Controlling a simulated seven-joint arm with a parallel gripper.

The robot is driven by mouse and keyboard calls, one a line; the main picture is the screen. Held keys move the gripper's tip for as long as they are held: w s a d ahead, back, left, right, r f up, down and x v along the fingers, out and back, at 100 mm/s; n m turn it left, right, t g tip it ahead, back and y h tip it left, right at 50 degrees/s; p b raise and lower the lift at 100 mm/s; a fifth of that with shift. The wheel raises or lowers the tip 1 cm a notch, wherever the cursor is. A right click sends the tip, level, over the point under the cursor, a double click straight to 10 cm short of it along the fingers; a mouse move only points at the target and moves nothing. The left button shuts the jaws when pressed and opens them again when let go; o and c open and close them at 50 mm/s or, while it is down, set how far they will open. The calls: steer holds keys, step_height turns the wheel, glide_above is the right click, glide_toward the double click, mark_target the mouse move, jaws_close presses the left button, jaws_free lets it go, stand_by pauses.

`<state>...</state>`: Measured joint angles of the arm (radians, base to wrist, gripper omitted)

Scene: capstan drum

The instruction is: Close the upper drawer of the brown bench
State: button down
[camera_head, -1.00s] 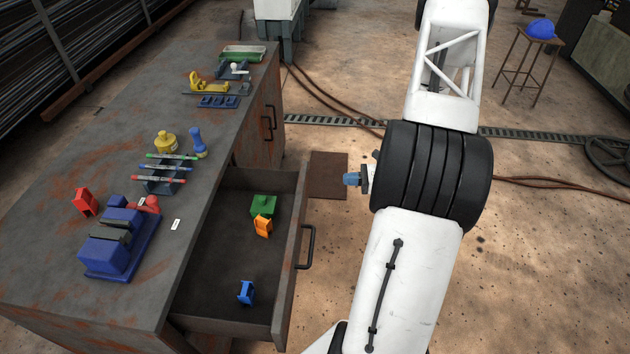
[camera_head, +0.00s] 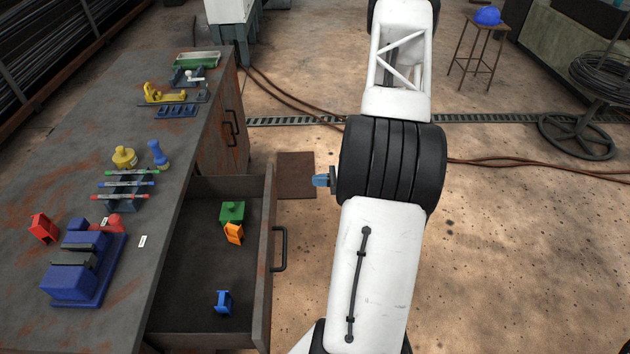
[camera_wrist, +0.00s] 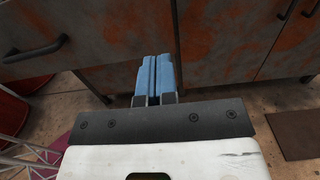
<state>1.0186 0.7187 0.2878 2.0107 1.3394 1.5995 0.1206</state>
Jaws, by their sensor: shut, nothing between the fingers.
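The brown bench (camera_head: 190,115) stands on the left in the head view, with a grey, rust-stained top. Its upper drawer (camera_head: 180,293) is pulled out to the right, with a dark handle (camera_head: 280,250) on its front. A green block (camera_head: 232,211), an orange piece (camera_head: 234,233) and a blue piece (camera_head: 223,301) lie inside. My gripper (camera_head: 320,180) has blue fingers and is right of the drawer front, apart from it. In the wrist view my gripper (camera_wrist: 154,75) is shut and empty, pointing toward rusty bench panels (camera_wrist: 230,45). A dark handle (camera_wrist: 36,50) shows at upper left there.
On the bench top are a blue vise (camera_head: 85,268), a marker rack (camera_head: 125,190), a yellow bottle (camera_head: 124,157) and other tools. A brown mat (camera_head: 296,175) lies on the floor beyond the drawer. A stool (camera_head: 477,50) stands far right.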

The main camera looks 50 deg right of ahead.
glide_toward(245, 183)
steer(key=shift+s+d+f, duration=0.15)
steer(key=shift+s+d, duration=0.2)
steer(key=shift+d, duration=0.25)
steer(key=shift+s+d+f, duration=0.15)
steer(key=shift+s+d, duration=0.2)
steer(key=shift+d, duration=0.2)
steer(key=shift+w+a, duration=0.1)
steer(key=x, duration=2.6)
steer(key=shift+w+a+f, duration=0.1)
steer(key=shift+w+a, duration=0.35)
steer(key=shift+w, duration=0.05)
steer(key=shift+w, duration=0.1)
steer(key=shift+d, duration=0.1)
steer(key=v, duration=1.4)
steer(key=shift+s+d, duration=0.15)
steer(key=shift+s, duration=0.25)
